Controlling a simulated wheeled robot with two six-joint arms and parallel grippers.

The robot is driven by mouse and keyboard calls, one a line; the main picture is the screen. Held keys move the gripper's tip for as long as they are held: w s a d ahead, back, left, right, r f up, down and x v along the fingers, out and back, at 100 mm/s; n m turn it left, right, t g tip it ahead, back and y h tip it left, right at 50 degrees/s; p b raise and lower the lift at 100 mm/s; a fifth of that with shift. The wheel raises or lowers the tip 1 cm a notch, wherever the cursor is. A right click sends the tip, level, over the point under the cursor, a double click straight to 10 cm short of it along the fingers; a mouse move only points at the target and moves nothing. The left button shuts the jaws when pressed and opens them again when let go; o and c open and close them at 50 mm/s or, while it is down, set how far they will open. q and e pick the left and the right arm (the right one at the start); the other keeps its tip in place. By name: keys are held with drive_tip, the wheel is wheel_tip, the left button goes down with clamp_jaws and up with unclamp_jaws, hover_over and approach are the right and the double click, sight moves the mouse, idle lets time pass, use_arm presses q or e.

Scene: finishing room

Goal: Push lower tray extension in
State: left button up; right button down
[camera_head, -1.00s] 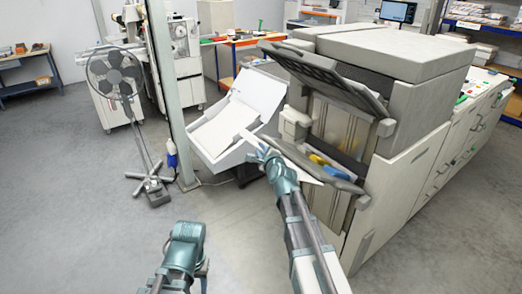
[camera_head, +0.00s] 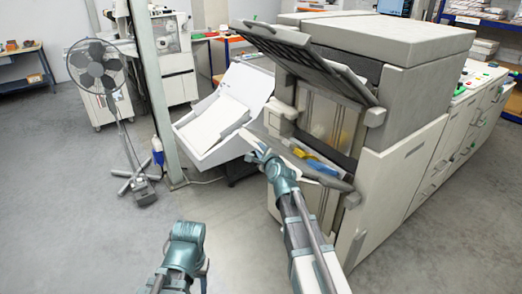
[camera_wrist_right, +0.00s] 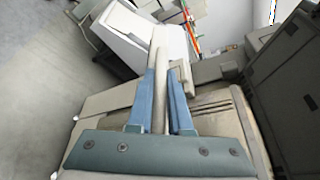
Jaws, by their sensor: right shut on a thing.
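My right gripper (camera_head: 258,150) is at the left end of the machine's open lower tray (camera_head: 330,180), a grey shelf low on the front of the large machine. In the right wrist view its two blue fingers (camera_wrist_right: 163,95) are shut on a narrow pale piece, seen edge-on, that looks like the lower tray extension (camera_wrist_right: 158,62). In the head view my gripper and forearm cover part of this pale extension (camera_head: 247,137). My left arm shows at the bottom of the head view, but its fingers do not show.
The large grey machine (camera_head: 400,90) fills the right, with a dark upper flap (camera_head: 300,55) raised above the tray. A white sloping stand (camera_head: 215,120) is just left of the tray. A pole (camera_head: 152,90) and a fan (camera_head: 95,65) stand farther left.

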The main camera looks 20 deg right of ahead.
use_arm(q)
drive_tip(key=shift+a, duration=0.1)
use_arm(e)
drive_tip(key=shift+f, duration=0.1)
drive_tip(key=c, duration=0.8)
unclamp_jaws()
drive_tip(key=shift+d, duration=0.1)
drive_tip(key=shift+c, duration=0.2)
